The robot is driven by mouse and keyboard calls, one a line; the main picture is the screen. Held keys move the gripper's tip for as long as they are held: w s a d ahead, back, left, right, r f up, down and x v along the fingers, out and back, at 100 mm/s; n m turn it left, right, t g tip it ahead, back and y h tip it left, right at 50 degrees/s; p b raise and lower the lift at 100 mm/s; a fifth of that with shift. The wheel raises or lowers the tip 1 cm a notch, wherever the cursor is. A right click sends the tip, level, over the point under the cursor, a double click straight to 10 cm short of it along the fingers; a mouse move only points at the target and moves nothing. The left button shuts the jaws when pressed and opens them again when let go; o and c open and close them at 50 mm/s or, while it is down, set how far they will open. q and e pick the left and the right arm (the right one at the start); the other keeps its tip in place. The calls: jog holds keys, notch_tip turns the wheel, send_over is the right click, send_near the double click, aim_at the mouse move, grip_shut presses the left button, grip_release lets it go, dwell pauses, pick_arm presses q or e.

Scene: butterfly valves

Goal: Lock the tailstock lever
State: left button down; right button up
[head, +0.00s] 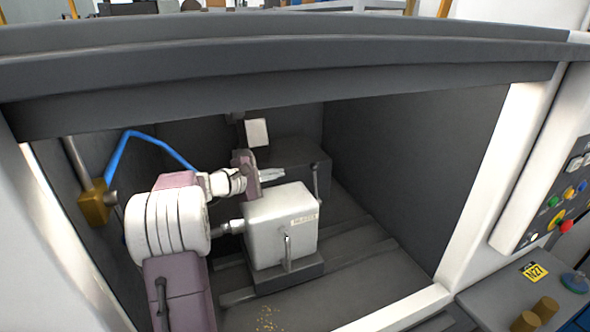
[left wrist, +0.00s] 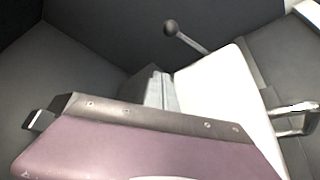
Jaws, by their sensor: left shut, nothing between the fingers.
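The tailstock (head: 268,222) is a white block on a dark base inside the machine bay. A thin upright lever (head: 317,187) with a ball knob stands at its right back side; in the left wrist view the dark knob and tilted rod (left wrist: 184,38) show beyond the white block (left wrist: 228,85). A second, metal handle (head: 288,250) is on the tailstock's front face and shows at the right of the left wrist view (left wrist: 297,121). My left gripper (head: 280,174) is shut and empty, behind and above the block, left of the ball-knob lever and apart from it. My right gripper is not in view.
The dark bay frame (head: 300,85) crosses above, with a white post (head: 497,180) at right. A blue hose (head: 150,137) and brass block (head: 93,203) are at left. A control panel (head: 560,200) is outside. The bay right of the tailstock looks open.

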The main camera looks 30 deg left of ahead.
pick_arm(q)
jog(key=p+x, duration=0.2)
jog(key=x, duration=0.6)
jog(key=shift+w+d+r+p, duration=0.15)
jog(key=shift+w+d+p, duration=0.05)
jog(key=shift+d+p, duration=0.1)
jog(key=d, duration=0.1)
jog(key=s+d+r, duration=0.1)
jog(key=d+r+p, duration=0.1)
jog(key=shift+s, duration=0.3)
jog(key=shift+w+a+f, duration=0.1)
jog(key=shift+w+f, duration=0.05)
jog(key=shift+w, duration=0.1)
jog(key=s+d+m+t+b, duration=0.1)
jog(key=s+d+m+b, duration=0.1)
jog(key=b, duration=0.9)
jog(key=s+d+f+m+t+b, duration=0.1)
jog(key=d+m+b, duration=0.1)
jog(key=b, duration=0.8)
jog(key=shift+s+d+t+b, duration=0.1)
jog(key=shift+s+t+b, duration=0.25)
jog(key=shift+s+t, duration=0.05)
jog(key=s+d+f+m+t+h+b, duration=0.1)
jog(key=s+d+m+b, duration=0.4)
jog(key=b, duration=1.9)
jog(key=f+m+t, duration=0.1)
jog(key=m+t, duration=0.1)
jog(key=shift+d+m+h, duration=0.3)
jog(key=shift+h, duration=0.1)
jog(key=shift+s, duration=0.1)
